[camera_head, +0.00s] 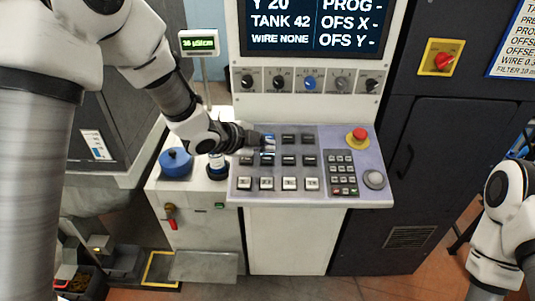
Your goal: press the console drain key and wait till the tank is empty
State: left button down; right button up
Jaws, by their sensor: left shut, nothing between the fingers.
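The console (235,193) has a sloped panel with rows of dark and white keys. My left gripper (264,142) is shut and empty, with its fingertips at the upper left of the key field. A blue-lit key (269,138) shows right by the fingertips. I cannot tell whether they touch it, and key labels are too small to read. The screen (318,24) above reads TANK 42 and WIRE NONE. The tank itself is not clearly identifiable. My right arm shows at the right edge, but its gripper is out of view.
A red emergency button (357,137) and a numeric keypad (343,170) sit on the panel's right. A row of knobs (310,83) is above. A blue-capped container (176,161) and a small green display (199,43) stand left of the console. A red switch (442,61) is on the dark cabinet.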

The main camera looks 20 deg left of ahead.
pick_arm(q)
jog(key=r, duration=0.1)
jog(key=r+p, duration=0.1)
jog(key=shift+s+d+r, duration=0.1)
jog(key=shift+s+r, duration=0.2)
dwell(0.5)
